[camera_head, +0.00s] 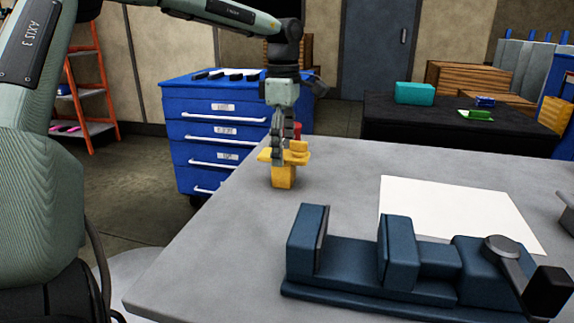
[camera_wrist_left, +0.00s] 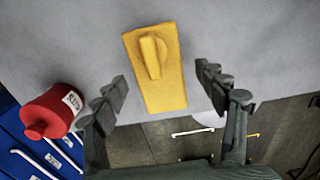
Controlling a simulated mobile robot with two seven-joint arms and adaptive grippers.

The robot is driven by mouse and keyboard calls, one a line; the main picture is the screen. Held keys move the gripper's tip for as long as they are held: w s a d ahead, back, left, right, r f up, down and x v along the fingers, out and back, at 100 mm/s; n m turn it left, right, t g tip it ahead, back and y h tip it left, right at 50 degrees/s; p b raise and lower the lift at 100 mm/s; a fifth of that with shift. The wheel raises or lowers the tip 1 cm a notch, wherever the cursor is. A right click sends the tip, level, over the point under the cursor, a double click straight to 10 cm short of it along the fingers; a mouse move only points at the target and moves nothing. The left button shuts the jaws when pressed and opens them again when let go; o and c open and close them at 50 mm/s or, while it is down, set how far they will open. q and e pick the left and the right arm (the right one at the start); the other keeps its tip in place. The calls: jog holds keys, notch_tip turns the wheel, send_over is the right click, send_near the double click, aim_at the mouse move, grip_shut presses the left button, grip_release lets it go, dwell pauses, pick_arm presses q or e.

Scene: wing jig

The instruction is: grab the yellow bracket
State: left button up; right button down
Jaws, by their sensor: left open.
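The yellow bracket (camera_head: 284,174) stands on the grey table near its far left edge. It has a flat top plate with a raised part on it. In the left wrist view the bracket (camera_wrist_left: 156,80) lies between and a little beyond the two fingers, with a gap on each side. My left gripper (camera_head: 278,155) points down at the bracket and is open, with nothing held. Its spread fingers also show in the left wrist view (camera_wrist_left: 162,92). In the head view its fingers hide part of the bracket. My right gripper is not in view.
A red bottle (camera_wrist_left: 52,110) with a white label is close to the left finger in the wrist view. A blue vise (camera_head: 380,262) stands at the table's front, with a white sheet (camera_head: 455,210) behind it. A blue drawer cabinet (camera_head: 215,130) is beyond the table.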

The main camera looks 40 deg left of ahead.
pick_arm(q)
notch_tip(320, 180, down, 4)
jog(key=shift+s+a+r, duration=0.1)
jog(key=shift+s+a, duration=0.05)
jog(key=shift+f, duration=0.55)
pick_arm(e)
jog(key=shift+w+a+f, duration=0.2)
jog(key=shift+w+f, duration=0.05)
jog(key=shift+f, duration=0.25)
pick_arm(q)
jog(key=shift+c, duration=0.9)
jog(key=shift+r, duration=0.1)
jog(key=c, duration=1.4)
jog(key=shift+o, duration=0.2)
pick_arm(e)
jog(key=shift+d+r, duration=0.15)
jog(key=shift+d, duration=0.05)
